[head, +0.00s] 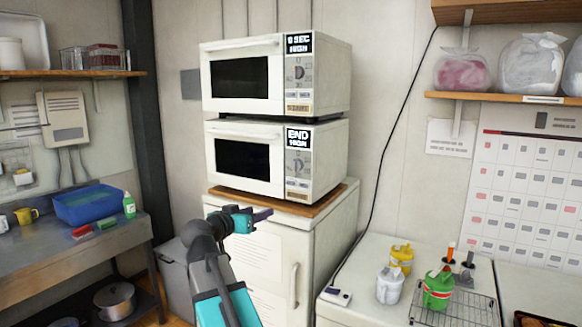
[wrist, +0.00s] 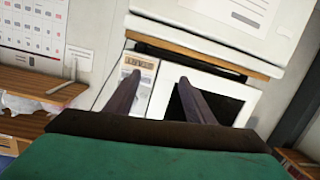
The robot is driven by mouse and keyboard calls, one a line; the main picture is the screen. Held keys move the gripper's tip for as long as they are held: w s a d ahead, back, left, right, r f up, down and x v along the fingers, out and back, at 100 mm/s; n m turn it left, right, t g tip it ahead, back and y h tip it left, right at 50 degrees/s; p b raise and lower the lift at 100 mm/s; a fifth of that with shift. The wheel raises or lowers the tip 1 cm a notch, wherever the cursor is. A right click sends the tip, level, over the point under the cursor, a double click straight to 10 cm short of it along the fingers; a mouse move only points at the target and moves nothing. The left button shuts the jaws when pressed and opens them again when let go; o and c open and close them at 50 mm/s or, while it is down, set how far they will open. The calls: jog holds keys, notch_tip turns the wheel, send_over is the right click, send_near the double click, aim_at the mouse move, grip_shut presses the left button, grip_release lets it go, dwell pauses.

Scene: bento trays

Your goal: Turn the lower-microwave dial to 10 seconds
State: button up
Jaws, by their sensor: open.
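The lower microwave (head: 270,129) is white and stands on a wooden board, under a similar upper one. Its display (head: 298,137) reads END over a second line that looks like HIGH. Its dial (head: 298,162) is on the right-hand panel, below the display. In the wrist view the scene is upside down, with the lower microwave (wrist: 236,110) and part of its panel (wrist: 146,70) beyond the fingers. The dial cannot be made out there. My gripper (head: 264,214) is open and empty, in front of and below the microwave; its fingers also show in the wrist view (wrist: 154,82).
The upper microwave (head: 240,46) has its own display and dial. A white cabinet (head: 252,250) stands below the board (head: 275,204). A counter at the right holds a white pot, a yellow pot, a green pot (head: 438,290) and a wire rack. A dark post (head: 143,100) stands left.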

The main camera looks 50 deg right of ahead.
jog(key=m+h, duration=0.2)
send_near(294, 166)
jog(key=v, duration=0.5)
jog(key=shift+w+a+r, duration=0.1)
jog(key=shift+a, duration=0.05)
jog(key=shift+p, duration=0.3)
jog(key=p+x, duration=0.4)
jog(key=x, duration=0.8)
jog(key=shift+d+p, duration=0.4)
jog(key=shift+w+d, duration=0.15)
jog(key=shift+d, duration=0.35)
jog(key=c, duration=1)
